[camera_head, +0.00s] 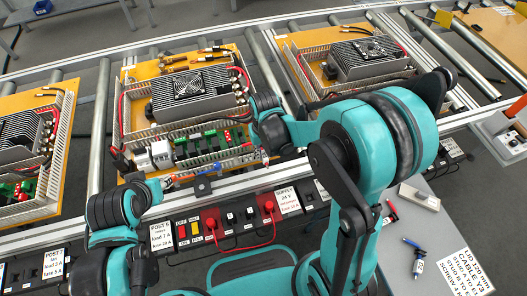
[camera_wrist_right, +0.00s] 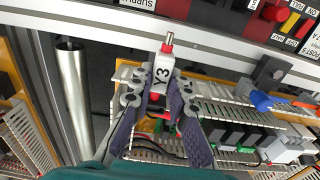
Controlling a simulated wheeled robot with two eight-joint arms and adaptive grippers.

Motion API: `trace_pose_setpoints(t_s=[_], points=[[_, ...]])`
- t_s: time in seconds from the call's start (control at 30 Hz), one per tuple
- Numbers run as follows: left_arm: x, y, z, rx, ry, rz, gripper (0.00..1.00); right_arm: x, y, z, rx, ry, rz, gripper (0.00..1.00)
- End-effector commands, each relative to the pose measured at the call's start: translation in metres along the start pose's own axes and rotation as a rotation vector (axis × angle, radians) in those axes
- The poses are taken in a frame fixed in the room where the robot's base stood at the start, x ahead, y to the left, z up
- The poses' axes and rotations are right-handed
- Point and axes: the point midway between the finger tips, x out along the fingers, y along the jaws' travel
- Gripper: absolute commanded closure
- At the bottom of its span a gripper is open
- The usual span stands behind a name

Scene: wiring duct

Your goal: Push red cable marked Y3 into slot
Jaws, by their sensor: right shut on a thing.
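My right gripper (camera_wrist_right: 158,84) is shut on the white Y3 tag (camera_wrist_right: 161,76) at the end of the red cable. A bare metal tip (camera_wrist_right: 169,40) sticks out beyond the tag, and a little red shows between the fingers. In the head view my right gripper (camera_head: 264,150) is at the front right corner of the middle panel, partly hidden by my arm. The slotted duct wall (camera_wrist_right: 232,97) lies below and beside the gripper; I cannot tell whether the cable is in a slot. My left gripper (camera_head: 163,183) is near the panel's front left; its jaws are unclear.
The middle orange panel (camera_head: 133,82) carries a finned power unit (camera_head: 190,92) and green terminals (camera_head: 208,143). A silver front rail (camera_wrist_right: 230,52) runs close beside the gripper. Labelled sockets (camera_head: 235,220) line the front. A roller (camera_wrist_right: 72,90) lies left of the gripper.

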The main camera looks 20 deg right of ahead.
Motion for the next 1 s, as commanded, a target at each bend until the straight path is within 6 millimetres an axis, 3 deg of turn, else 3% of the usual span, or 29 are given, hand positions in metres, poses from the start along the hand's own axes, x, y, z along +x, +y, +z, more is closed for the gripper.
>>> trace_pose_setpoints(t_s=[0.03, 0.23, 1.0], points=[[0.007, 0.0, 0.005, 0.0, 0.0, 0.0, 0.63, 0.009, 0.0, 0.0, 0.0, 0.0, 0.0, 1.0], [0.014, 0.0, 0.01, 0.0, 0.0, 0.0, 0.63, 0.019, 0.0, 0.0, 0.0, 0.0, 0.0, 1.0], [0.015, 0.0, 0.01, 0.0, 0.0, 0.0, 0.63, 0.019, 0.0, 0.001, 0.0, 0.0, 0.0, 1.0]])
